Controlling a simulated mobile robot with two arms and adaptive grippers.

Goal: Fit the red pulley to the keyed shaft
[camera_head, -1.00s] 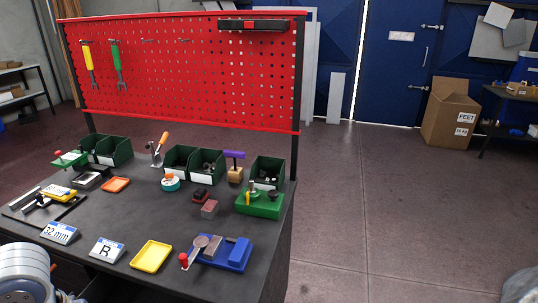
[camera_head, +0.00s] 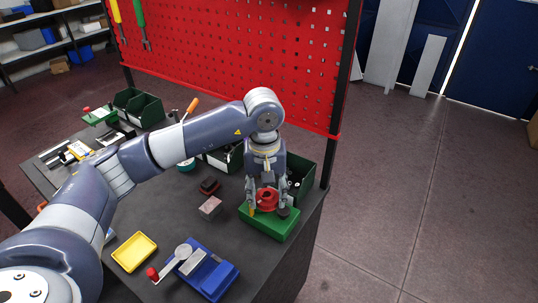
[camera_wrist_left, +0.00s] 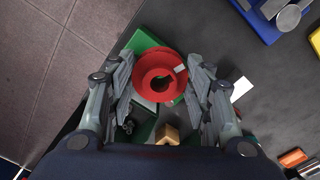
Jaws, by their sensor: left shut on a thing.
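The red pulley (camera_head: 266,195) is held between the fingers of my left gripper (camera_head: 267,204), which is shut on it. In the left wrist view the pulley (camera_wrist_left: 145,66) is a red flanged disc with a central bore and a pale mark on its rim. It is over the green base (camera_head: 262,224), which also shows in the left wrist view (camera_wrist_left: 140,42). The keyed shaft cannot be made out; the pulley and fingers cover that area. I cannot tell whether the pulley touches the base. My right gripper is not in view.
A blue fixture (camera_head: 212,277) and a yellow tray (camera_head: 134,252) lie at the front. A small pinkish block (camera_head: 210,206) sits left of the green base. Green bins (camera_head: 301,181) stand behind. The table's right edge is close to the base.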

